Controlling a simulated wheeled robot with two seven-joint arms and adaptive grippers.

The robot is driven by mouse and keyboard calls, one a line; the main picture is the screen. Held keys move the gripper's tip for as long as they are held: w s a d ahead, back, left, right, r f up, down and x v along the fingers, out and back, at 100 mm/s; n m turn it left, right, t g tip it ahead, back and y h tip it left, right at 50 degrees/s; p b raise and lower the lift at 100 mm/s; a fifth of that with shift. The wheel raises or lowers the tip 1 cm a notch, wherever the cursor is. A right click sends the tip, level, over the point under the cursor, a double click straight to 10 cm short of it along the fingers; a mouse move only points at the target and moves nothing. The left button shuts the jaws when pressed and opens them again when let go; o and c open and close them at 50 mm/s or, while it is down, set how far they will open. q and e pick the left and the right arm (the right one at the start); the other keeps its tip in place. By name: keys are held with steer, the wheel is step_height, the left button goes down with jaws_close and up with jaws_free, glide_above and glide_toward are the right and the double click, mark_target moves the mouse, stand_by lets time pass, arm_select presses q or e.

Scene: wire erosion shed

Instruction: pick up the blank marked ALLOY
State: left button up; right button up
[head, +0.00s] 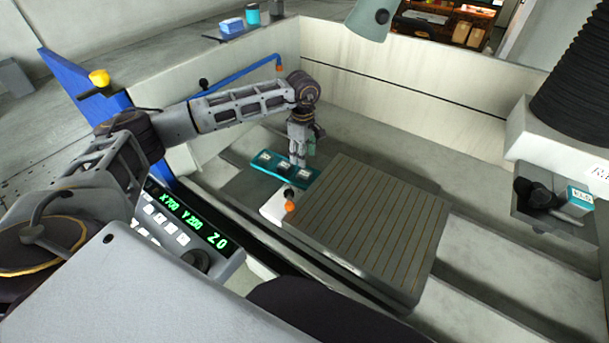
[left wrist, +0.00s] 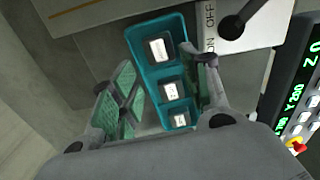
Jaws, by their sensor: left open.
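A teal tray (head: 262,166) stands beside the grey slotted block. It holds a row of three pale labelled blanks, clearest in the left wrist view: a top blank (left wrist: 161,50), a middle blank (left wrist: 171,92) and a bottom blank (left wrist: 180,120). The labels are too small to read surely, so I cannot tell which says ALLOY. My left gripper (head: 304,154) points down over the right part of the tray. In the left wrist view its green-padded fingers (left wrist: 160,80) are spread and nothing is between the pads. My right gripper is not in view.
The slotted block (head: 370,225) stands right of the tray. A readout panel (head: 185,222) is nearer me. The pale tank wall (head: 400,95) rises behind.

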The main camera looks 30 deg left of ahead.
mark_target(303, 172)
arm_select(q)
step_height(303, 172, down, 3)
steer(key=shift+r, duration=0.1)
steer(key=shift+f, duration=0.2)
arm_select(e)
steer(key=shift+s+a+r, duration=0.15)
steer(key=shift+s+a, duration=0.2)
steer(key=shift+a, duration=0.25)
arm_select(q)
steer(key=shift+f, duration=0.1)
